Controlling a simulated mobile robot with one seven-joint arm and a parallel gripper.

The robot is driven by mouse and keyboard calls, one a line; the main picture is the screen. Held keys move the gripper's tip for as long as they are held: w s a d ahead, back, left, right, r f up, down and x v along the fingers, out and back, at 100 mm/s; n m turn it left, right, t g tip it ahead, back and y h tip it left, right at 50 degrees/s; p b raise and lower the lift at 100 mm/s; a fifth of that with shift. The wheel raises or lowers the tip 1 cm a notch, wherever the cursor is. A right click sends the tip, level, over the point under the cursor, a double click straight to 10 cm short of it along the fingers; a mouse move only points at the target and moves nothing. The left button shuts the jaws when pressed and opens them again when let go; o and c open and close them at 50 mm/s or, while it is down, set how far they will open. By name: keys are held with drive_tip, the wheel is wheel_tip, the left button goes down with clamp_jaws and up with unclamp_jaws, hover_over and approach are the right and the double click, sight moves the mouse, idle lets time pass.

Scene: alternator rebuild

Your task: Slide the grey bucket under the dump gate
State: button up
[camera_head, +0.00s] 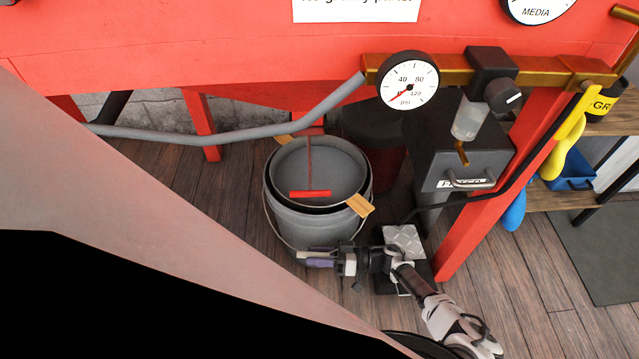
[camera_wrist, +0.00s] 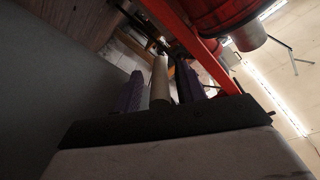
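The grey bucket (camera_head: 285,222) stands upright on the wood floor below the red cabinet, with a wire bail and wooden grips. A red T-handle (camera_head: 310,193) on a thin rod hangs over the bucket's mouth in the head view; I cannot tell whether it belongs to the dump gate. My gripper (camera_head: 318,257) is low at the bucket's near right side, fingers pointing left; contact is unclear. In the wrist view its purple fingers (camera_wrist: 160,88) stand apart, with a pale grey cylinder (camera_wrist: 160,77) showing between or beyond them. A large grey surface, likely the bucket wall (camera_wrist: 60,115), fills the left.
The red cabinet (camera_head: 200,45) overhangs the bucket, and a grey pipe (camera_head: 240,133) crosses in front. A dark red drum (camera_head: 385,160) stands behind the bucket. A grey box (camera_head: 460,150), a pedal (camera_head: 405,242) and a red leg (camera_head: 480,220) crowd the right. Floor at left is clear.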

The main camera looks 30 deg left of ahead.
clamp_jaws()
idle(1.2)
